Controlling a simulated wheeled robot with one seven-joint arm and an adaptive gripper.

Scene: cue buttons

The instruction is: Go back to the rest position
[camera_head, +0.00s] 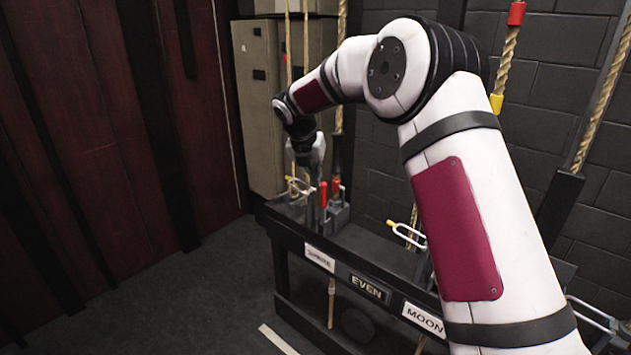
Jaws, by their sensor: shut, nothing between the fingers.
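My arm comes in from the lower right, bends at the top middle and reaches down over the left part of a dark rail bench. My gripper (313,208) is small and dark in the picture. It points down close to the left end of the bench top, beside a red-handled lever (323,194). The fingers are shut with nothing seen between them. I cannot tell whether the tips touch the bench. No cue button can be made out clearly.
The bench (352,242) carries labels: a left one (320,258) too small to read surely, EVEN (367,287) and MOON (423,318). Ropes (508,60) hang behind it. Grey cabinets (258,100) and a dark red curtain (90,130) stand left. The floor (190,300) at front left is clear.

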